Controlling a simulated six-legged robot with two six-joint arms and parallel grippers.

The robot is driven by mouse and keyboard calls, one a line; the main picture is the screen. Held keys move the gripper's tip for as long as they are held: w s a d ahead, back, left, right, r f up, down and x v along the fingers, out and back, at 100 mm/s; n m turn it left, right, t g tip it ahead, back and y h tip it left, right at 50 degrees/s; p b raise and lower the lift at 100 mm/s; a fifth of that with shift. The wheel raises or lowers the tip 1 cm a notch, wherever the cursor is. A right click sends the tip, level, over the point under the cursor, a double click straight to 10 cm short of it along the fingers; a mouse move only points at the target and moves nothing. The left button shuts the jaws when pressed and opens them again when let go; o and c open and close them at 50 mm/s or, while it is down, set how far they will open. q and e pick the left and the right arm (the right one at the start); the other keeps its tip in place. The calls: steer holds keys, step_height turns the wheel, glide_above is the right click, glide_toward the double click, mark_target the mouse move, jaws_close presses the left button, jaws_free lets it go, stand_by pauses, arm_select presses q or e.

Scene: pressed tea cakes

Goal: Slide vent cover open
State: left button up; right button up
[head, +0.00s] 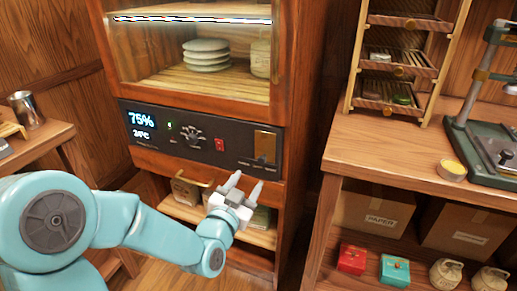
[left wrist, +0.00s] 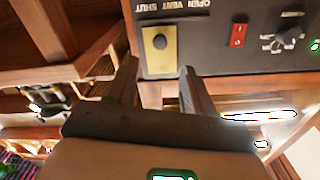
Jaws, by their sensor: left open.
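The vent cover (head: 265,141) is a small brass plate at the right end of the dark control panel (head: 205,149) on the wooden cabinet. In the left wrist view, which is turned upside down, the vent cover (left wrist: 160,60) carries a dark round knob (left wrist: 159,42). It sits by the SHUT end of the "OPEN VENT SHUT" label. My left gripper (head: 246,184) is open and empty, just below the panel and apart from the cover. Its two fingers (left wrist: 159,70) point toward the cover in the wrist view. My right gripper is not in view.
The panel also has a red switch (head: 219,145), a dial (head: 193,136) and a display reading 75% and 24°C. Above is a glass-fronted chamber with stacked pale cakes (head: 206,55). A shelf (head: 262,236) with boxes lies below. A wooden table (head: 400,150) stands at the right.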

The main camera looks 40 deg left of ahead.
mark_target(260, 161)
arm_select(q)
steer(key=x, duration=0.7)
steer(key=shift+w+f, duration=0.15)
steer(key=shift+w, duration=0.05)
steer(key=shift+w+a, duration=0.1)
steer(key=shift+w, duration=0.5)
steer(key=shift+a, duration=0.1)
jaws_close()
